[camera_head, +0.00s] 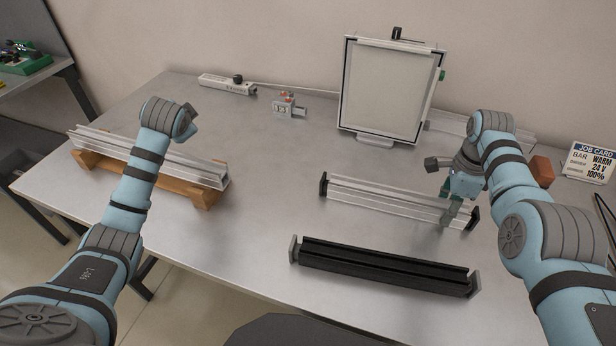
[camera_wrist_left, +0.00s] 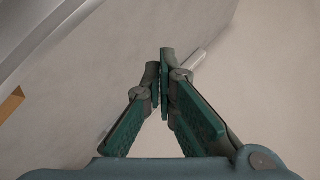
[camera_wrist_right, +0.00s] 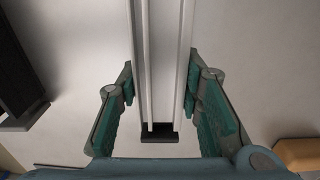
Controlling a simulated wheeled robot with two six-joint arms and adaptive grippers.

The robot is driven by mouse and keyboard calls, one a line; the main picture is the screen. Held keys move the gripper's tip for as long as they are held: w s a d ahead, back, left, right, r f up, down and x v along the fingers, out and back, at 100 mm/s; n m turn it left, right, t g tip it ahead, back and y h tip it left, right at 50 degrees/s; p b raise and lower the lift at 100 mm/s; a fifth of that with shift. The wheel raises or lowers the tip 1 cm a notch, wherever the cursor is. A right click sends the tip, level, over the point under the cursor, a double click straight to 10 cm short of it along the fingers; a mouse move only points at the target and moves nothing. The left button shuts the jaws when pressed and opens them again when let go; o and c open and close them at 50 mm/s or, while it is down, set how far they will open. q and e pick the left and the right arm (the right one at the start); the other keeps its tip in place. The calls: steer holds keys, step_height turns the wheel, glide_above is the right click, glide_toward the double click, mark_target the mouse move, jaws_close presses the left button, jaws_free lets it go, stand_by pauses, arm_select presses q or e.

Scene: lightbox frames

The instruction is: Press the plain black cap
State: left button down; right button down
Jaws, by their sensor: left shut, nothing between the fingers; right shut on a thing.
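A clear-sided silver bar (camera_head: 375,197) lies on the table with a black cap at each end: the left cap (camera_head: 323,184) and the right cap (camera_head: 475,217). My right gripper (camera_head: 450,207) comes down over the bar near its right end and is shut on it. In the right wrist view the bar (camera_wrist_right: 163,60) runs between the fingers, with a black cap (camera_wrist_right: 158,137) at its near end. I cannot tell which cap is the plain one. My left gripper (camera_wrist_left: 165,60) is shut and empty; in the head view its fingers are mostly hidden behind the wrist.
A black bar (camera_head: 385,268) with grey end caps lies in front. A silver rail (camera_head: 150,155) rests on wooden supports at left. A framed panel (camera_head: 385,90), a small device (camera_head: 288,105) and a power strip (camera_head: 228,85) stand behind. An orange block (camera_head: 543,170) is at right.

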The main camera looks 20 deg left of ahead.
mark_target(323, 184)
arm_select(q)
steer(key=s+d+n+g+h, duration=0.1)
steer(key=d+h, duration=0.5)
steer(key=d, duration=0.6)
steer(key=s+d+n+g+h, duration=0.2)
steer(key=d+h, duration=0.3)
steer(key=d, duration=0.7)
steer(key=shift+s+n+g+h, duration=0.3)
steer(key=shift+n+h, duration=0.1)
steer(key=shift+n, duration=0.3)
steer(key=x, duration=0.9)
steer(key=shift+w+d+f, duration=0.1)
steer(key=shift+f, duration=0.1)
steer(key=d, duration=0.3)
steer(key=shift+w+d+f, duration=0.25)
steer(key=shift+f, duration=0.05)
steer(key=shift+d, duration=0.35)
